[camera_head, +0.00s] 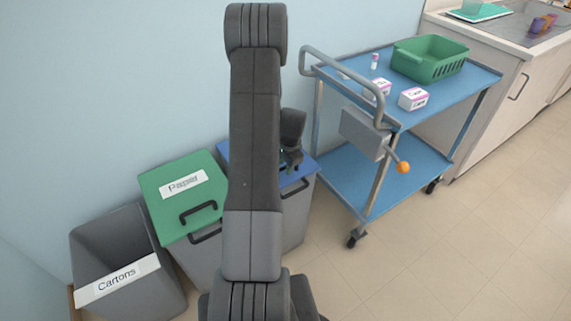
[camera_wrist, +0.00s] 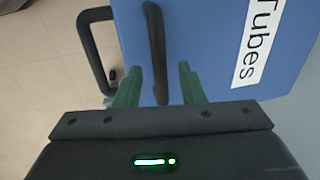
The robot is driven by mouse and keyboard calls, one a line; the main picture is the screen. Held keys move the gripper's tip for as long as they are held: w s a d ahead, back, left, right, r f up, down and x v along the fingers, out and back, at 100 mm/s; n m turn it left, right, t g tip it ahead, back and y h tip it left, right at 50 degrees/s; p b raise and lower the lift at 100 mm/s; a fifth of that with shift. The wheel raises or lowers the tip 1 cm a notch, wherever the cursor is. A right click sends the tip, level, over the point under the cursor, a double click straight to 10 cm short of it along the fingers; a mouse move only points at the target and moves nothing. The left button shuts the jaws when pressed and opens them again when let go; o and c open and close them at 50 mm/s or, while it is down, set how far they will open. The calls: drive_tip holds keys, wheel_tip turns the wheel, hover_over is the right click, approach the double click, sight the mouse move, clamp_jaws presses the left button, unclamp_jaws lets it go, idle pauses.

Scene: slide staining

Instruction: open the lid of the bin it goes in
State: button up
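A blue-lidded bin (camera_head: 309,172) stands against the wall, its lid down, partly hidden by my arm. In the wrist view the blue lid (camera_wrist: 205,45) fills much of the picture, with a white label reading "Tubes" (camera_wrist: 258,42). A dark bar handle (camera_wrist: 155,45) stands on the lid. My gripper (camera_wrist: 159,86) is open, with one green finger on each side of this handle's near end; I cannot tell whether they touch it. In the head view my gripper (camera_head: 290,160) is over the blue lid, partly hidden by my arm.
A bin with a closed green lid reading "Paper" (camera_head: 160,205) and an open grey "Cartons" bin (camera_head: 140,300) stand left. A blue trolley (camera_head: 350,185) at right carries a green basket (camera_head: 430,58) and small boxes (camera_head: 413,99). The floor (camera_head: 450,250) in front is clear.

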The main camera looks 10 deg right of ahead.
drive_tip(key=shift+c, duration=0.5)
clamp_jaws()
